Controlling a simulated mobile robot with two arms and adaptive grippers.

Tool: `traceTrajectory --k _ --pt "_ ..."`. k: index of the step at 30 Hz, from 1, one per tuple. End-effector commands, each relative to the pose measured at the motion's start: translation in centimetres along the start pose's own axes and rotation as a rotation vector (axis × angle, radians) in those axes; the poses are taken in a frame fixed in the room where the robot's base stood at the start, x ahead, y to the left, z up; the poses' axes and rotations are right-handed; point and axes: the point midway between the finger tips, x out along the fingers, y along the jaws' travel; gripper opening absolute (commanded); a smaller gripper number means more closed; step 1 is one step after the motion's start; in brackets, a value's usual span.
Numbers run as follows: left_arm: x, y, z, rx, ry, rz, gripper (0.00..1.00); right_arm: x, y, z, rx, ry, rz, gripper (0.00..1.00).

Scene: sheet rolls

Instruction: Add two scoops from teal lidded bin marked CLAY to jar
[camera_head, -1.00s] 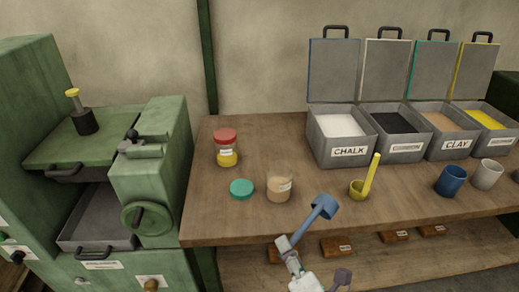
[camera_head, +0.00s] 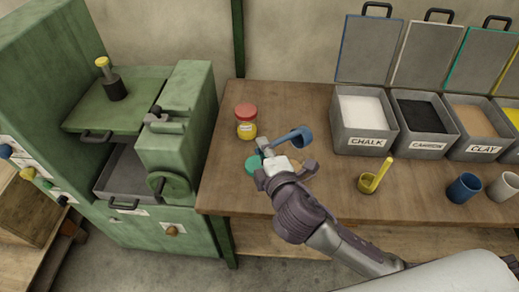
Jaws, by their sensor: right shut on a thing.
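My right gripper (camera_head: 268,158) is shut on the handle of a blue scoop (camera_head: 303,137). It holds the scoop above the workbench, in front of the jar, with the bowl out to the right; I cannot tell what the bowl holds. The glass jar with tan contents is mostly hidden behind my right gripper and arm. Its teal lid (camera_head: 252,162) lies on the bench to the left, partly covered. The grey bin marked CLAY (camera_head: 462,145) stands at the right with tan powder inside and its teal-edged lid (camera_head: 483,58) raised. My left gripper is not in view.
Open grey bins marked CHALK (camera_head: 349,143) and CARBON (camera_head: 407,147) stand left of CLAY; a yellow-filled bin is beyond it. A yellow scoop (camera_head: 374,177), a blue cup (camera_head: 463,187), a white cup (camera_head: 504,186) and a red-lidded jar (camera_head: 246,123) stand on the bench. Green machine (camera_head: 177,120) at left.

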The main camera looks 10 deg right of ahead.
Motion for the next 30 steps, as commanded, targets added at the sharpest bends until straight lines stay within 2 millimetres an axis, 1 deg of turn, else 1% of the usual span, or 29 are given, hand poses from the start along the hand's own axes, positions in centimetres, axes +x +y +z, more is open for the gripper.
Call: traceTrajectory --k 1,2,12,13,15,18,21,23,26,28,30 --pt "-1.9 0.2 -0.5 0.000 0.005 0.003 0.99 -0.3 2.3 0.4 0.055 0.011 -0.017 0.00" --pt "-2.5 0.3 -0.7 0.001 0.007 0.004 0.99 -0.4 2.9 0.6 0.090 0.019 -0.032 0.00" --pt "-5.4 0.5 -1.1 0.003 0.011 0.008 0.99 0.3 7.2 4.5 0.478 0.099 -0.191 0.00" --pt "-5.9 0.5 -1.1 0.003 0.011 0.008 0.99 0.3 7.7 4.8 0.511 0.107 -0.206 0.00" --pt "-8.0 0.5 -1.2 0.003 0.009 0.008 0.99 0.4 8.7 5.8 0.589 0.120 -0.242 0.00" --pt "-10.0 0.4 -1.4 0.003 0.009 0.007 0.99 0.8 9.8 7.4 0.706 0.143 -0.288 0.00" --pt "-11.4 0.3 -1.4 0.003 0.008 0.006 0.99 1.3 10.6 8.7 0.816 0.169 -0.334 0.00" --pt "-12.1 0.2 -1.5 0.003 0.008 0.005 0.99 1.5 11.1 9.5 0.877 0.183 -0.358 0.00" --pt "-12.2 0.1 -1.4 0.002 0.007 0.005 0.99 2.0 11.1 10.7 0.970 0.204 -0.396 0.00" --pt "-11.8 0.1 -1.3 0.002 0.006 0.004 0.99 2.3 10.9 11.4 1.029 0.218 -0.422 0.00" --pt "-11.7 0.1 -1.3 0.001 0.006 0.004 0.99 2.6 11.3 12.2 1.085 0.230 -0.441 0.00"
